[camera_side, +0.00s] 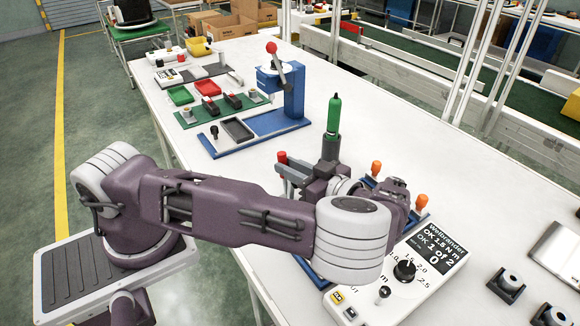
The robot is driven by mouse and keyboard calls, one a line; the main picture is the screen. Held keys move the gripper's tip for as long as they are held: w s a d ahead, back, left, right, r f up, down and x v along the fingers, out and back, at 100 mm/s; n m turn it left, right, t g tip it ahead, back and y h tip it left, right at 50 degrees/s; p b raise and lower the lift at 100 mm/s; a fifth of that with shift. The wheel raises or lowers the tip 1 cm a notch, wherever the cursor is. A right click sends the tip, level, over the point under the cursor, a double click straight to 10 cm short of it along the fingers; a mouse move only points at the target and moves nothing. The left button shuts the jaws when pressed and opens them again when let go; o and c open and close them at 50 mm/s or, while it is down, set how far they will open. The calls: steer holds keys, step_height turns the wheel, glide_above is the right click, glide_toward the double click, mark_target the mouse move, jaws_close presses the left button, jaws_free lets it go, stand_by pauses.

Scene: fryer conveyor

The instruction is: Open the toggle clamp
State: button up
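My gripper (291,172) is at the middle of the table, its grey fingers pointing left, low over the work. A small red tip (282,157) shows right at the fingers. It looks like the end of the toggle clamp's handle, but the clamp body is hidden behind my gripper and arm. I cannot tell whether the fingers are apart or closed on the handle. A blue fixture (313,274) lies partly under my arm, and two orange-tipped posts (376,168) (421,201) stand at its far side.
A green-handled tool (334,115) stands upright just behind my gripper. A blue press (292,95) with a red-knobbed lever is farther back. A torque controller (395,280) sits at the front right. The white table (380,115) is clear at the back right.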

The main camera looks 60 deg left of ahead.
steer(key=o, duration=0.4)
steer(key=shift+d, duration=0.1)
steer(key=v, duration=0.7)
